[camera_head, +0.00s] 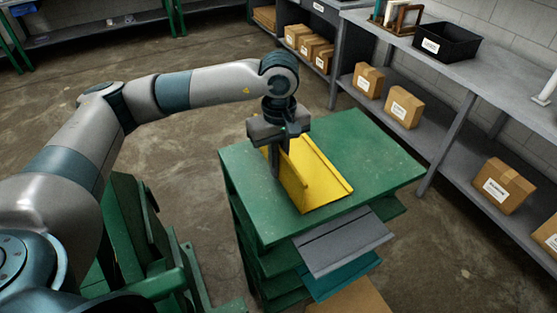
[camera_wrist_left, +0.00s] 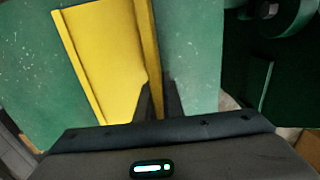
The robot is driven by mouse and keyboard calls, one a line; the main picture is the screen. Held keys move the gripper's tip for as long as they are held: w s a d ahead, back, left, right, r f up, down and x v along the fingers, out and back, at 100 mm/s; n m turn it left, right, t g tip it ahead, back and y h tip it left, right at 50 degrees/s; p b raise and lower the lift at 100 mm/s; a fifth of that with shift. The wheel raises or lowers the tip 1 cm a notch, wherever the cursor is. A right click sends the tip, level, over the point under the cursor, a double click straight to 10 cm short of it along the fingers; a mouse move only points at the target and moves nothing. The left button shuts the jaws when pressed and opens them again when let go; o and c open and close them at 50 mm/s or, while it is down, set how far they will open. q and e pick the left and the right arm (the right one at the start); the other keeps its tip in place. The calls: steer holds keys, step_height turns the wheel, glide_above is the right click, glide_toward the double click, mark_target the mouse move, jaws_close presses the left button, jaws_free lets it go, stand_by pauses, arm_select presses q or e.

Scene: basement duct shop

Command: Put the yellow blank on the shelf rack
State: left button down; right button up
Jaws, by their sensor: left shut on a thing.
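The yellow blank (camera_head: 322,178) is a bent sheet with raised edges. It is over the top of the green shelf rack (camera_head: 375,150); I cannot tell whether it rests on the top or hangs just above. My left gripper (camera_head: 277,160) points down and is shut on the blank's left raised edge. In the left wrist view the blank (camera_wrist_left: 105,65) runs up from my left gripper (camera_wrist_left: 157,98), with one edge between the fingers. My right gripper is not in view.
A grey blank (camera_head: 343,242) and a teal blank (camera_head: 340,276) stick out of the rack's lower levels. A grey workbench (camera_head: 455,65) along the right wall bears a black bin (camera_head: 447,42), with cardboard boxes (camera_head: 404,108) below. The rack top's right part is clear.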

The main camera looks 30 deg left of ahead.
arm_select(q)
steer(key=shift+f, duration=0.1)
steer(key=c, duration=1.9)
jaws_free()
steer(key=shift+r+b, duration=0.35)
steer(key=shift+r, duration=0.15)
step_height(320, 180, up, 10)
steer(key=b, duration=0.4)
steer(key=shift+r, duration=0.65)
